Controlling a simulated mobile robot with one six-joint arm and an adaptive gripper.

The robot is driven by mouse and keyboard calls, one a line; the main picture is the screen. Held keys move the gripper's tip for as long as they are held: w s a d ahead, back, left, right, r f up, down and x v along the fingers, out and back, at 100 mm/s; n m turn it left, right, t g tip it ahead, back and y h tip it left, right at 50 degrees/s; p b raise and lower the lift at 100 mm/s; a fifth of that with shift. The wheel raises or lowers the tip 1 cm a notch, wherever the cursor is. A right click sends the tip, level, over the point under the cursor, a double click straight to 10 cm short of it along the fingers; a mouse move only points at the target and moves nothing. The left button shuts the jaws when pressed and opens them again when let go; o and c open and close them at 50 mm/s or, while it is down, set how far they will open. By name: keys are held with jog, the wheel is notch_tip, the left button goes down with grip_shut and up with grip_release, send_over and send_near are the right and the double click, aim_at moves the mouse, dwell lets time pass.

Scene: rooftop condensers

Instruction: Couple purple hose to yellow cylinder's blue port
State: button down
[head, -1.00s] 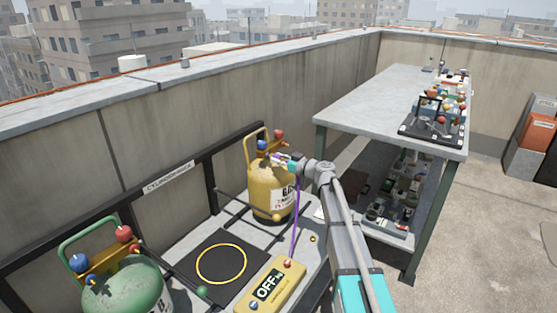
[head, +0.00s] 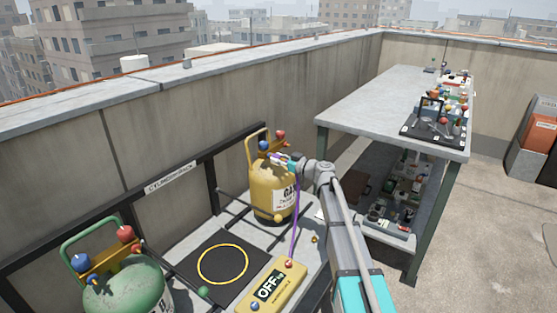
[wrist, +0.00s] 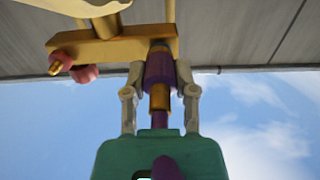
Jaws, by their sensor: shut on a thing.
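The yellow cylinder (head: 262,190) stands upright on the rack bench, with a yellow manifold carrying a blue knob (head: 264,145) and a red knob (head: 280,134). My gripper (head: 278,159) is at the manifold's blue side. In the wrist view, my gripper (wrist: 160,78) is shut on the purple hose's end fitting (wrist: 159,66), which has a brass collar. The fitting lines up with the end of the manifold (wrist: 115,48) and seems to meet it; the port itself is hidden, so I cannot tell if it is seated. The purple hose (head: 295,232) hangs down to a yellow OFF box (head: 287,284).
A green cylinder (head: 128,290) with blue and red knobs stands at lower left. A black mat with a yellow ring (head: 222,264) lies between the cylinders. A grey table (head: 375,100) with cluttered items stands to the right. The parapet wall (head: 150,140) runs behind.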

jog(key=shift+c, duration=1.6)
grip_release()
jog(key=v, duration=0.7)
jog(key=shift+d, duration=0.2)
jog(key=shift+s, duration=0.2)
